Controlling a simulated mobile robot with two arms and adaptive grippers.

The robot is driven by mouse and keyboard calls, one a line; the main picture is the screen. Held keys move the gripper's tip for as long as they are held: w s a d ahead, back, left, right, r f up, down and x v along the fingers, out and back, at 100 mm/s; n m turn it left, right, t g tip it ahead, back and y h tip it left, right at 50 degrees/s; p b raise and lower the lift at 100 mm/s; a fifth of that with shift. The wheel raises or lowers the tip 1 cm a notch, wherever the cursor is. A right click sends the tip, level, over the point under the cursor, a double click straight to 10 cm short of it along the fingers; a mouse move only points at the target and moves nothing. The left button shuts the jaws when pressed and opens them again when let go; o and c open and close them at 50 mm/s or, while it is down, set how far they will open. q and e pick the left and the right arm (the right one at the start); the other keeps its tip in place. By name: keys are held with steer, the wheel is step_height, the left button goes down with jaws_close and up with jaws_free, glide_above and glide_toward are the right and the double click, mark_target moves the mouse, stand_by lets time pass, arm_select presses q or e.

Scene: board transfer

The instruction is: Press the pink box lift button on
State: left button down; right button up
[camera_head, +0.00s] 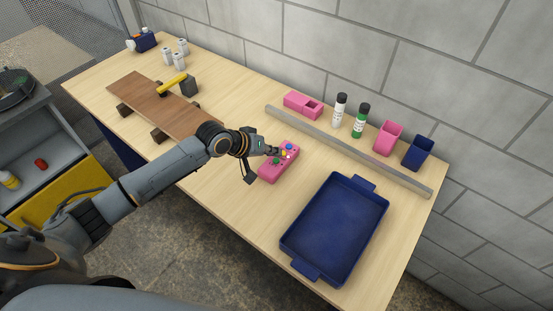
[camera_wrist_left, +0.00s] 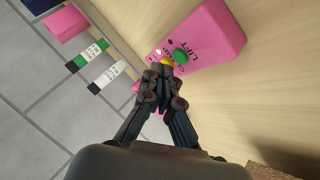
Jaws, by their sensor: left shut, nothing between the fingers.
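The pink box (camera_head: 270,174) with several coloured buttons lies on the wooden table, in front of my left gripper (camera_head: 274,152). In the left wrist view the pink box (camera_wrist_left: 220,35) shows a green button (camera_wrist_left: 181,56) beside the printed word LIFT, and a yellow button (camera_wrist_left: 166,62). My left gripper (camera_wrist_left: 165,82) is shut and empty, its fingertips over the button face close to the yellow button. I cannot tell whether they touch it. The fingers hide part of the button face. My right gripper is not in view.
A blue tray (camera_head: 335,228) lies to the right of the pink box. A long grey bar (camera_head: 345,148) runs behind it, with a white bottle (camera_head: 339,112), a green bottle (camera_head: 360,122) and pink and blue bins beyond. A brown board (camera_head: 150,98) rests on blocks at left.

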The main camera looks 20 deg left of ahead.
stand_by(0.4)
arm_select(q)
steer(key=shift+f, duration=0.4)
